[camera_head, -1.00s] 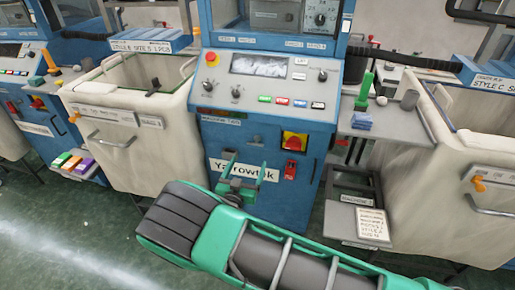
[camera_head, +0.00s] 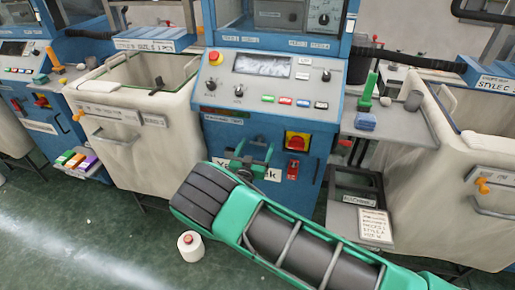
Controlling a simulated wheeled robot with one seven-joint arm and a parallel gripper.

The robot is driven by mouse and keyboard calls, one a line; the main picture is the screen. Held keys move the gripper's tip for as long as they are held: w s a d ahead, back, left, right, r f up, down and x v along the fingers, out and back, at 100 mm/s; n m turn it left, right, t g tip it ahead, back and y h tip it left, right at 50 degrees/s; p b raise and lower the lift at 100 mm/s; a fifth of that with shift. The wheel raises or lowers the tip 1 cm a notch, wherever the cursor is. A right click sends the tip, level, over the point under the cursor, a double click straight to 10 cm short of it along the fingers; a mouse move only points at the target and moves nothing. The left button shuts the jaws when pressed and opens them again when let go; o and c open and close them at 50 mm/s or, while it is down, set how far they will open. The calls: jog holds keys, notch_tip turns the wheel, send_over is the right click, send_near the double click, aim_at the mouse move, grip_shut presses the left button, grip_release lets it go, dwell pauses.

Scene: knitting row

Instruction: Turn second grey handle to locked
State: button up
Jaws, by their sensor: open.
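The blue machine (camera_head: 219,143) stands in the middle, with a sloped control panel (camera_head: 268,86) above its lower front. My green gripper (camera_head: 252,154) is open in front of that lower front, below the panel, and partly covers the name label (camera_head: 273,175). Nothing shows between its fingers. No small grey turning handle can be made out clearly; the gripper may hide one. A red switch on a yellow plate (camera_head: 297,141) and a red lever (camera_head: 293,170) are to the gripper's right. Grey bar handles show on the left bin (camera_head: 112,138) and right bin (camera_head: 492,213).
A white cone (camera_head: 190,247) stands on the green floor, left of my arm. A side shelf (camera_head: 395,122) with a green cone (camera_head: 367,92) juts out at right. A lower shelf with a notice (camera_head: 374,225) is beside my arm. Open floor lies at lower left.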

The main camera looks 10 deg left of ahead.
jog(key=c, duration=1)
jog(key=shift+c, duration=0.2)
jog(key=shift+a+n, duration=0.2)
jog(key=shift+n, duration=8.7)
jog(key=shift+f, duration=0.1)
